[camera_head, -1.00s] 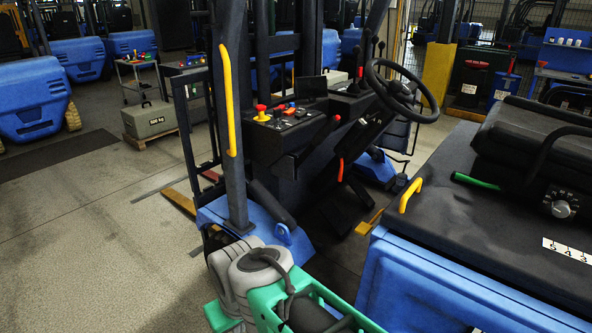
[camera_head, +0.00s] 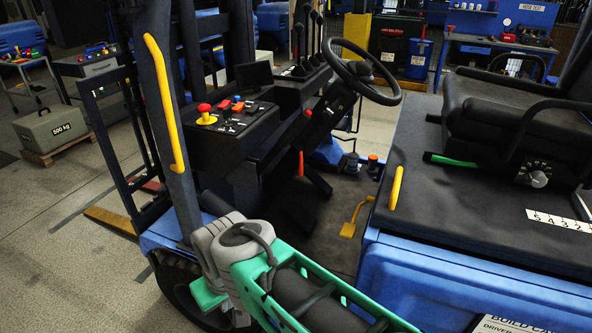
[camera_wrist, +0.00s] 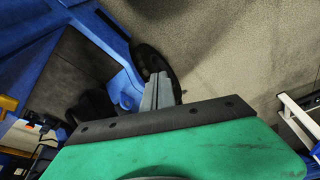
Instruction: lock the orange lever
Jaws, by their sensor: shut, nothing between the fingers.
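A slim orange lever (camera_head: 301,163) hangs below the dash of the blue forklift, beside the dark footwell. It points down, and its lower end stands free. In the head view my grey and green arm is at the bottom, in front of the forklift's step, well apart from the lever; the fingers cannot be made out there. In the wrist view my gripper (camera_wrist: 160,78) shows as grey fingers, shut and empty, over the dark wheel and floor. The lever cannot be made out in the wrist view.
A yellow grab bar (camera_head: 165,103) on the left post and a steering wheel (camera_head: 361,77) flank the dash. A red mushroom button (camera_head: 204,108) is on the panel. A short yellow handle (camera_head: 396,187) and the seat (camera_head: 525,120) are at right. Open floor lies left.

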